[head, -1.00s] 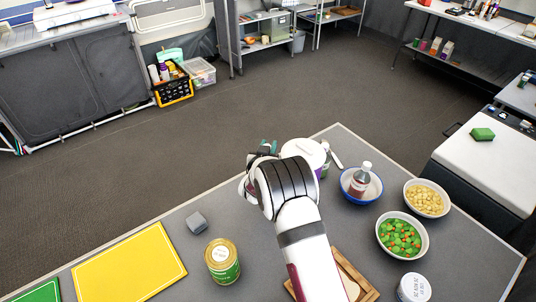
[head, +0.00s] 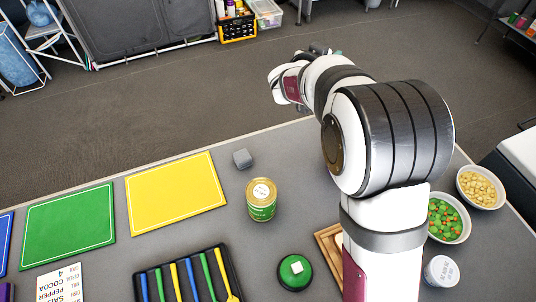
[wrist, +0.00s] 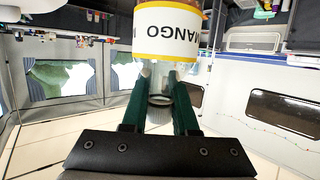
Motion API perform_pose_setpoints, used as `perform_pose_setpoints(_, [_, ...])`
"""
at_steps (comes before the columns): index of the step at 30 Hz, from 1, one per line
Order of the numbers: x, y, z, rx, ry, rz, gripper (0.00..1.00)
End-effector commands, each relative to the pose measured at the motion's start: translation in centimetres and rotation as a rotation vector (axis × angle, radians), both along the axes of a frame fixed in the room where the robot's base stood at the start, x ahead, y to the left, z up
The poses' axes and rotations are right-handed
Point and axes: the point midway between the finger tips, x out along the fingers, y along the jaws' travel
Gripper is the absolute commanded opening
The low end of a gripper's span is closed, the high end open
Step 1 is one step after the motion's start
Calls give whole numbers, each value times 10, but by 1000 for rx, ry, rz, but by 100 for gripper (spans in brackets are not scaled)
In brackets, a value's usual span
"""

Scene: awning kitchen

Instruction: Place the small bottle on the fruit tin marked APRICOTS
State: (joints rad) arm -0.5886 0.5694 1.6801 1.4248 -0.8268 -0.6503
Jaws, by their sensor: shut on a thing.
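My gripper (wrist: 158,82) is shut on a clear bottle (wrist: 161,99) with a white and yellow label (wrist: 168,30) reading MANGO. In the head view my gripper (head: 319,49) is small and dark beyond the table's far edge, and the bottle cannot be made out. A gold-lidded tin with a green label (head: 262,205) stands upright on the grey table, left of my arm. Its label text is too small to read.
A grey block (head: 242,158) lies behind the tin. A round green-topped object (head: 295,271) and a black tray (head: 141,276) of coloured utensils are in front. Yellow (head: 176,194) and green (head: 68,226) boards lie left. Bowls stand right. My arm hides the table behind it.

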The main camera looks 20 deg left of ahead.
Motion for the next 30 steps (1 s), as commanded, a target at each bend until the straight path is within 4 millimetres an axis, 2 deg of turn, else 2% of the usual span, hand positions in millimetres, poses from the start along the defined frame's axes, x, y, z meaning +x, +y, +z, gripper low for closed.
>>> perform_pose_setpoints(1, [-22,4,7,-1,-2,-29,0])
perform_pose_setpoints(2, [-36,3,9,-2,-2,-55,0])
perform_pose_setpoints(5, [-88,-6,16,-3,-1,-147,0])
perform_pose_setpoints(9, [-164,-34,21,-2,-1,-275,0])
perform_pose_setpoints(13, [-216,-63,22,0,-2,-361,0])
perform_pose_setpoints(16, [-238,-78,23,0,-1,-399,0])
perform_pose_setpoints(19, [-247,-76,18,-3,0,-411,0])
perform_pose_setpoints(27, [-259,3,-31,-4,-1,-411,0])
perform_pose_setpoints(30, [-261,22,-42,-1,-1,-413,0])
